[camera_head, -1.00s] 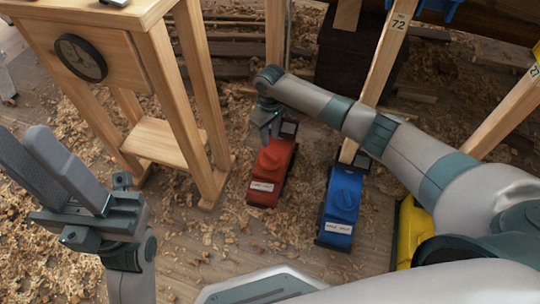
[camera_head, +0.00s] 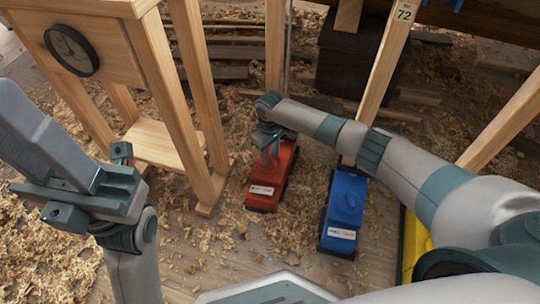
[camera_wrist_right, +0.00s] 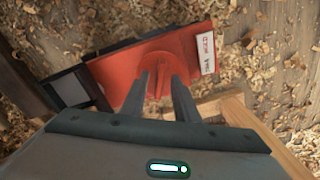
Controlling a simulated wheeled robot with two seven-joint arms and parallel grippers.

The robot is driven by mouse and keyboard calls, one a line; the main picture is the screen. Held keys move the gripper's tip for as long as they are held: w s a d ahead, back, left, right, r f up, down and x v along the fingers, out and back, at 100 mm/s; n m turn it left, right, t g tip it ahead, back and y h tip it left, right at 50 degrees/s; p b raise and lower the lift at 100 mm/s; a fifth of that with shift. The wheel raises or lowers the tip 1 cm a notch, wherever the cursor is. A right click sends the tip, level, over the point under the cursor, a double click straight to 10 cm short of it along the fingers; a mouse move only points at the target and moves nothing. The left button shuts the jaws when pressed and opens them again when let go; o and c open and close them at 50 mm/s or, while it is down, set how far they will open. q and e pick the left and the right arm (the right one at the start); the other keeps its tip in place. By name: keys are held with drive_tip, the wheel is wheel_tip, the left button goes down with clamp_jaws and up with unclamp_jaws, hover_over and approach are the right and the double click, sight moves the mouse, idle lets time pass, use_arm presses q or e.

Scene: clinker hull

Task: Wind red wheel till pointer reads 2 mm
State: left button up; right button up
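A red box-shaped unit (camera_head: 265,190) with a white label stands on the shavings-strewn floor. Its round red wheel (camera_wrist_right: 158,62) has a raised ridge across the top and shows in the right wrist view. My right gripper (camera_head: 269,157) is over the wheel, fingers pointing down. In the right wrist view its two fingers (camera_wrist_right: 166,78) stand apart, one each side of the ridge, and whether they touch it I cannot tell. A round dark-rimmed dial (camera_head: 71,50) is on the wooden stand, its reading too small to make out. My left gripper (camera_head: 42,140) is raised at the left, away from everything.
A blue unit (camera_head: 343,210) of similar shape stands right of the red one, with a yellow one (camera_head: 415,243) further right, partly behind my arm. The wooden stand (camera_head: 150,70) has its legs close left of the red unit. Slanted wooden posts (camera_head: 388,75) rise behind.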

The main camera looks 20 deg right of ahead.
clamp_jaws()
drive_tip(key=shift+r, duration=0.1)
